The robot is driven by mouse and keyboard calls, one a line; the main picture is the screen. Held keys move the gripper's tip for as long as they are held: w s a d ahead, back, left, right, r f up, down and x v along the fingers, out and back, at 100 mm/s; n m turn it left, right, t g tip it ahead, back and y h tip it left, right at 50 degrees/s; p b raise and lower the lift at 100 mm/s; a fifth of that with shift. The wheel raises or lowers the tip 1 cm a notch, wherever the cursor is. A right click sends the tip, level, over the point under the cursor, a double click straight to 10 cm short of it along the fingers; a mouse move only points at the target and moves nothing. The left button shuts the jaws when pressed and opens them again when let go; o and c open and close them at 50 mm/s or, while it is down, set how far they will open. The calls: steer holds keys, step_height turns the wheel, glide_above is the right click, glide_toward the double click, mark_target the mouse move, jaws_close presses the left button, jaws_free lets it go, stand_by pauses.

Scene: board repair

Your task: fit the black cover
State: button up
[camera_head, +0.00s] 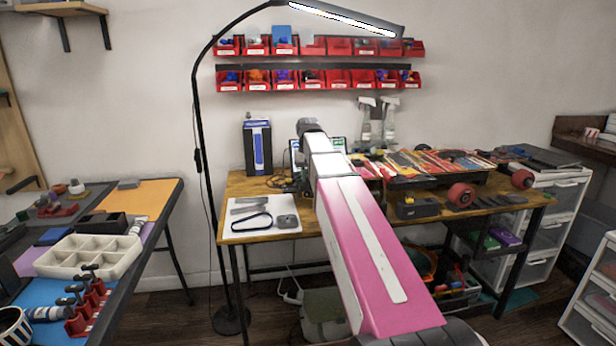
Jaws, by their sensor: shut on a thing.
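My arm reaches forward over the wooden workbench (240,187), and its far end bends down near the back of the bench. My gripper is hidden behind my own arm, so its fingers and anything between them do not show. I cannot make out the black cover. A white mat (236,232) lies at the bench's left front. On it are flat grey pieces (250,203), a thin black loop (262,214) and a small grey block (286,221).
A black-and-blue box (258,148) stands at the bench's back left. Spray bottles (388,123) stand behind scattered tools. A black lamp pole (203,180) rises left of the bench. A side table (165,205) holds a white divided tray (60,270). Red bins (340,79) line the wall.

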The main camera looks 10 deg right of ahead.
steer(key=shift+f, duration=0.15)
stand_by(0.3)
steer(key=o, duration=0.9)
steer(key=shift+c, duration=1.1)
steer(key=shift+r, duration=3.8)
